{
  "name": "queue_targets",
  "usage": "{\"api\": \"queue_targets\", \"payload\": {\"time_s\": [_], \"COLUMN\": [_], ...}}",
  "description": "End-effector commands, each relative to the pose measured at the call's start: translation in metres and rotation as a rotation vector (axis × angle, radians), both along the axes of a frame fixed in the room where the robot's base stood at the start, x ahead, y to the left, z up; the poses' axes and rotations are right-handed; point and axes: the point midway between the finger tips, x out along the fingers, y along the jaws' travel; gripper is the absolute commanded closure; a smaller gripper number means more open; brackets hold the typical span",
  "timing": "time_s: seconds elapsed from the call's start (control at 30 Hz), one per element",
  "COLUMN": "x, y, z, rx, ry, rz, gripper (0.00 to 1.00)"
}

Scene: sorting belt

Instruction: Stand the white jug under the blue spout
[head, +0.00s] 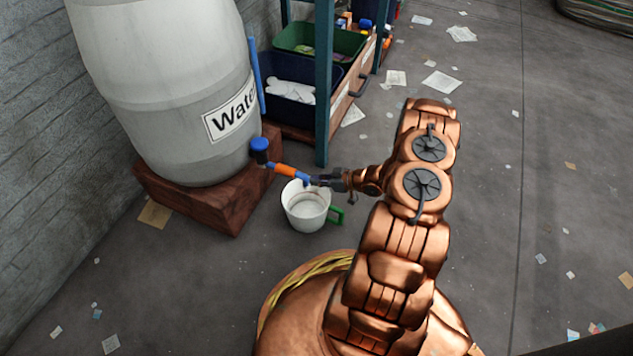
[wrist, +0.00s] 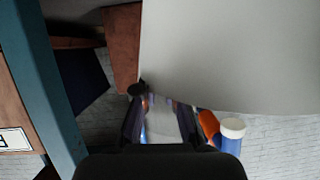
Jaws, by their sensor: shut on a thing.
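The white jug (head: 306,222) has a green handle (head: 337,215) on its right and is upright beside the barrel's block, its open mouth facing up. I cannot tell if it touches the floor. A blue and orange tap (head: 285,169) sticks out from the barrel towards the jug's far rim. Its orange part and a blue piece with a white end (wrist: 232,128) show in the wrist view. My gripper (head: 318,181) is at the jug's back right rim, shut on a pale piece that looks like the jug's wall. The fingers hide the exact contact.
The white water barrel (head: 160,90) stands on a red-brown block (head: 215,205) at the left. Behind it is a shelf with a teal post (head: 323,90), a green bin (head: 318,41) and a dark blue bin (head: 318,112). The floor at right is open, with scattered papers.

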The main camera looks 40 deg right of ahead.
Motion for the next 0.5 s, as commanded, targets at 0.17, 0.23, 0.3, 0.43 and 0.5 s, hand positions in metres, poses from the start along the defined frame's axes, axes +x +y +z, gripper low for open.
{"api": "queue_targets", "payload": {"time_s": [0.17, 0.23, 0.3, 0.43, 0.5], "x": [0.0003, 0.0003, 0.0002, 0.0002, 0.0002], "y": [-0.0005, -0.0005, -0.0005, -0.0006, -0.0006], "z": [0.0019, 0.0006, 0.0001, 0.0002, 0.0002], "rx": [-0.002, -0.001, -0.002, -0.002, -0.002], "ry": [-0.001, -0.001, -0.001, -0.001, -0.001], "rz": [0.001, 0.0, 0.001, 0.001, 0.001], "gripper": [1.0, 1.0, 0.87, 0.73, 0.66]}}
